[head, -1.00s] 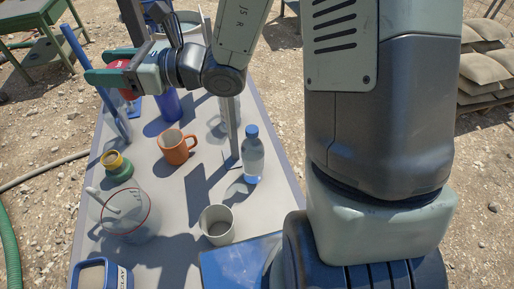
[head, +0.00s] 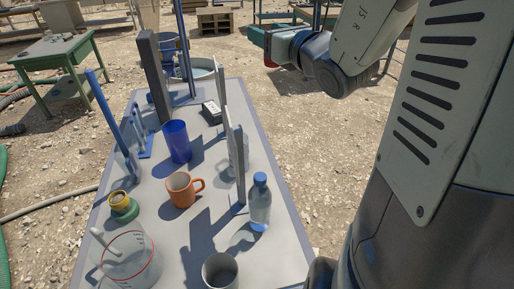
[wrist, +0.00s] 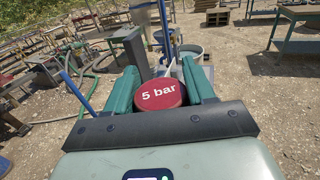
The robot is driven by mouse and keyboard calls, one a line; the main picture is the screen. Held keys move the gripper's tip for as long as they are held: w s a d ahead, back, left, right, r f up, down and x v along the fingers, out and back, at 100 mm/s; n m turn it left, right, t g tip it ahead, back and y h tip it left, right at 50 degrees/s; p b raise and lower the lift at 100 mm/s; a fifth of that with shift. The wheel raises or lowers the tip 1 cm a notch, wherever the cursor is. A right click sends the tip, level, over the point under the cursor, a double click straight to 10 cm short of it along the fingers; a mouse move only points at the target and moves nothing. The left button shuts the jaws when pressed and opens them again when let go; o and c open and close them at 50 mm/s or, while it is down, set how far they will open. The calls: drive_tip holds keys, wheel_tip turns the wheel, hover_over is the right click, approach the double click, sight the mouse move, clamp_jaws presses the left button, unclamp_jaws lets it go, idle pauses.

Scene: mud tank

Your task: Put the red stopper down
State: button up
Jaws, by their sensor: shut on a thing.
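The grey table (head: 203,215) holds an orange mug (head: 181,190), blue cup (head: 176,142), clear bottle (head: 260,205), yellow-and-green item (head: 122,205), clear beaker (head: 132,262) and white cup (head: 220,272). Upright posts (head: 151,75) stand along it. A green side table (head: 55,58) is at left.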

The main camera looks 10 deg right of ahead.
drive_tip(key=f+n+y, duration=0.1)
drive_tip(key=f, duration=1.3)
drive_tip(key=s+a+f+g+y, duration=0.1)
drive_tip(key=f, duration=1.3)
drive_tip(key=f+n+g+y, duration=0.1)
drive_tip(key=f+y, duration=0.1)
drive_tip(key=f, duration=1.2)
drive_tip(key=shift+s+a+f+n, duration=0.3)
drive_tip(key=shift+s+a, duration=0.05)
drive_tip(key=o, duration=1.1)
drive_tip(key=shift+f, duration=0.1)
drive_tip(key=shift+c, duration=0.2)
drive_tip(key=v, duration=1.2)
